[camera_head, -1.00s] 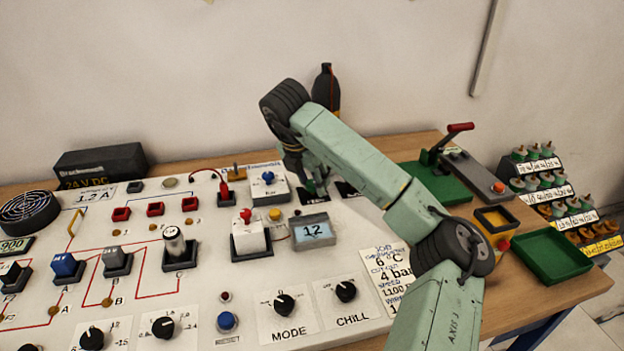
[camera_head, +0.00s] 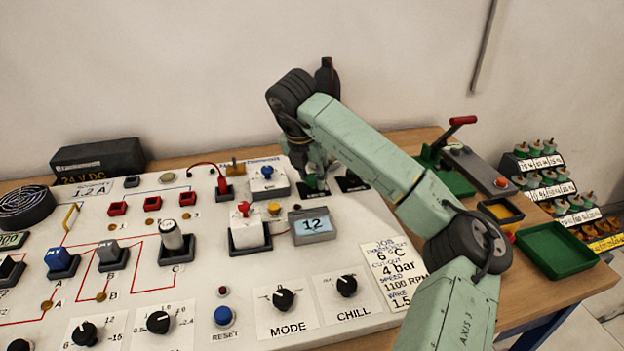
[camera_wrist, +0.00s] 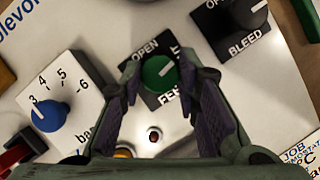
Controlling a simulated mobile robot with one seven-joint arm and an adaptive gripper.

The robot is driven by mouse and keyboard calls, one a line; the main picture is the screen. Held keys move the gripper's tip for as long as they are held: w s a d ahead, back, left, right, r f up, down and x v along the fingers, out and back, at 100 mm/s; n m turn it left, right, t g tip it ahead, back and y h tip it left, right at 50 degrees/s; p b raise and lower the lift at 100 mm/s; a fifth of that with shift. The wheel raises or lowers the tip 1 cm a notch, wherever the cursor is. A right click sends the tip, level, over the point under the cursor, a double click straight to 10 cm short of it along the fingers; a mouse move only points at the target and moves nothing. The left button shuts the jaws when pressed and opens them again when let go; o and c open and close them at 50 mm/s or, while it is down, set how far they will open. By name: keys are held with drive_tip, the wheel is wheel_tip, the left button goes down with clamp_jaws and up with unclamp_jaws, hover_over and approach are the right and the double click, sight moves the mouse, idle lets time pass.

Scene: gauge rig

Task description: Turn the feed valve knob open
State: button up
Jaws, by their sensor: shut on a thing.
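The green feed valve knob (camera_wrist: 158,72) sits on a black plate marked OPEN and FEED in the wrist view. Its white pointer line slants to the upper right, and a label on that side is partly hidden. My gripper (camera_wrist: 160,78) has its two dark fingers on either side of the knob and is shut on it. In the head view, my gripper (camera_head: 314,172) is low over the back right of the panel, and my wrist and arm hide the knob there.
A black BLEED knob (camera_wrist: 243,14) stands close to the right of the feed knob. A blue pressure knob (camera_wrist: 48,116) is to the left. A small red lamp (camera_wrist: 154,136) lies below.

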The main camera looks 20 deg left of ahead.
drive_tip(key=n+b, duration=0.1)
drive_tip(key=n+y+b, duration=0.1)
drive_tip(key=n+b, duration=0.1)
drive_tip(key=shift+d+f+n, duration=0.2)
drive_tip(key=shift+n, duration=0.1)
drive_tip(key=n+y, duration=0.1)
drive_tip(key=n, duration=0.1)
drive_tip(key=n+y+b, duration=0.1)
drive_tip(key=n, duration=0.1)
drive_tip(key=shift+w+r+n+g, duration=0.1)
drive_tip(key=shift+r+n+g, duration=0.1)
drive_tip(key=shift+n+g, duration=0.15)
drive_tip(key=n, duration=0.2)
drive_tip(key=n+g+y, duration=0.1)
drive_tip(key=n, duration=0.1)
drive_tip(key=shift+w+d+r+g, duration=0.1)
drive_tip(key=shift+g, duration=0.15)
drive_tip(key=shift+n+g+y+p, duration=0.3)
drive_tip(key=shift+n+g+p, duration=0.5)
drive_tip(key=shift+n, duration=1.25)
drive_tip(key=o, duration=1.2)
drive_tip(key=shift+c, duration=0.2)
drive_tip(key=v, duration=1.1)
drive_tip(key=shift+d+r, duration=0.2)
drive_tip(key=shift+r, duration=0.15)
